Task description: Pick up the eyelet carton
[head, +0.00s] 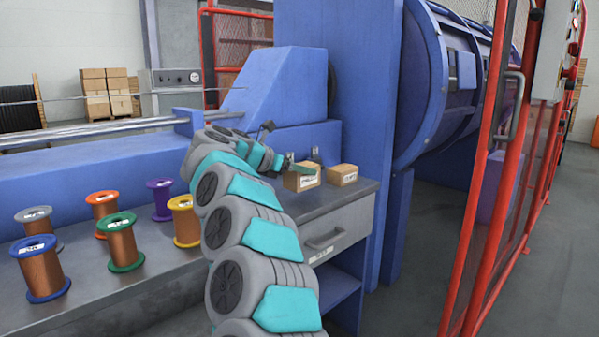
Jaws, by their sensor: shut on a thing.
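Two small brown cartons with white labels are at the right end of the grey workbench (120,285). The labels are too small to read, so I cannot tell by print which is the eyelet carton. My gripper (299,168) reaches from the left to the left carton (303,182) and is shut on it. The fingers are at its top and partly hide it. I cannot tell whether this carton touches the bench top. The right carton (343,173) rests on the bench just beside it, free of my gripper.
Several wire spools, such as the green one (122,243) and the yellow one (186,222), stand on the bench to the left. A blue machine housing (375,110) rises behind the cartons. A red mesh fence (485,180) stands at right. A drawer (325,235) is below the cartons.

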